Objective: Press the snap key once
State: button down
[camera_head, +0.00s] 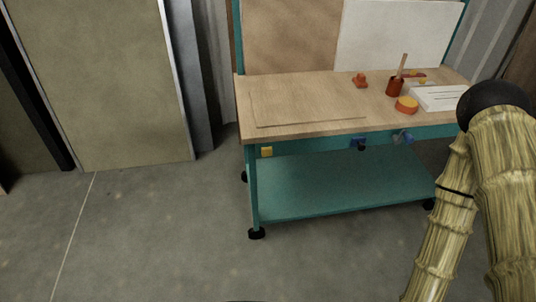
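I cannot make out for certain which thing is the snap key. Small candidates lie on and under a wooden workbench top (300,92): a small red-orange piece (360,80), a round orange piece with a yellowish top (406,104), and a yellow square (267,152) on the bench's front rail. A blue fitting with a dark knob (358,142) and another bluish fitting (402,138) sit on the same rail. My arm rises at the right edge, and its visible links cover the bench's right end. My gripper is not in view, so its state is hidden.
A red cup with a wooden stick (395,86) and a white lined slab (440,97) stand at the bench's right. A teal lower shelf (340,185) is empty. A tall beige panel (100,80) stands left. Open concrete floor (150,240) lies in front.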

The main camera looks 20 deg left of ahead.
aim_at(267, 151)
jog(key=u, duration=1.9)
jog(key=i, duration=1.7)
jog(key=z, duration=2.55)
jog(key=k, duration=0.15)
jog(key=z, duration=0.3)
